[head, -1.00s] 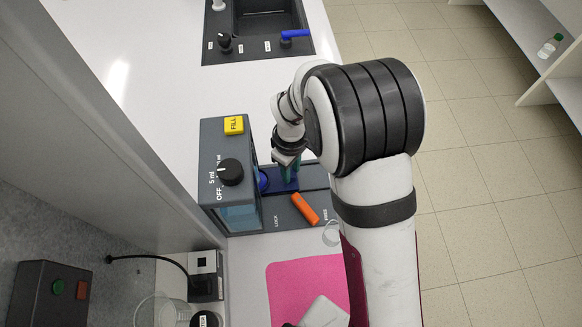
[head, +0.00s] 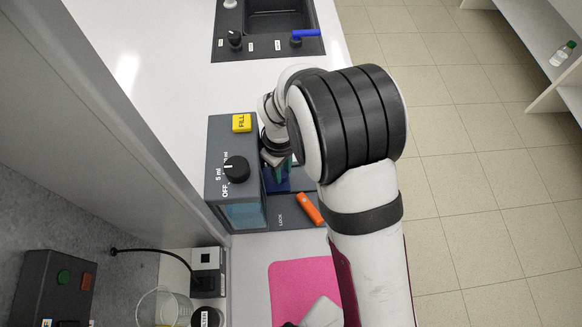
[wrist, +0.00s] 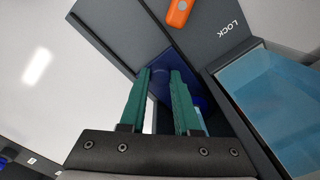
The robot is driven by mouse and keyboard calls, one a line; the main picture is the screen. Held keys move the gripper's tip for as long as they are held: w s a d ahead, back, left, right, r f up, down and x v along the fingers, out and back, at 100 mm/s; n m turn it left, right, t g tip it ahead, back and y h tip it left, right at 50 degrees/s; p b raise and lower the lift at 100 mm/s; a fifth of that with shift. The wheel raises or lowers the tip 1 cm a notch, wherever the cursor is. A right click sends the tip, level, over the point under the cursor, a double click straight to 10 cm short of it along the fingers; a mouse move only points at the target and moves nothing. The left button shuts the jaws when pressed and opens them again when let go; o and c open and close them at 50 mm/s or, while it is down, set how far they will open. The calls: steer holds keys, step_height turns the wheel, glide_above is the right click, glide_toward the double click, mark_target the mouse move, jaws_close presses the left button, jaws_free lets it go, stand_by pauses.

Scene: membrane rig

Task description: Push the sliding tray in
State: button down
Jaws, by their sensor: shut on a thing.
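The sliding tray (head: 277,184) is dark blue and sits on the grey base of the membrane rig (head: 222,150), close beside the rig's housing. In the wrist view the blue tray (wrist: 168,66) shows beyond and between the fingers. My gripper (wrist: 161,72), with green fingers, points down at the tray and is shut on it with a gap between the fingers. The exact part held is hidden by the fingers. In the head view my gripper (head: 281,172) is partly covered by my wrist. A round dark blue part shows behind the right finger in the wrist view.
An orange lever (head: 309,208) lies on the base near the LOCK label. The housing has a black dial (head: 236,169), a yellow FILL button (head: 241,123) and a blue window (wrist: 285,105). A pink mat (head: 300,285) lies in front; a sink (head: 272,18) is behind.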

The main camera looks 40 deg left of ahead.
steer(key=c, duration=0.6)
jaws_free()
steer(key=shift+s+a, duration=0.2)
steer(key=shift+w+d, duration=0.1)
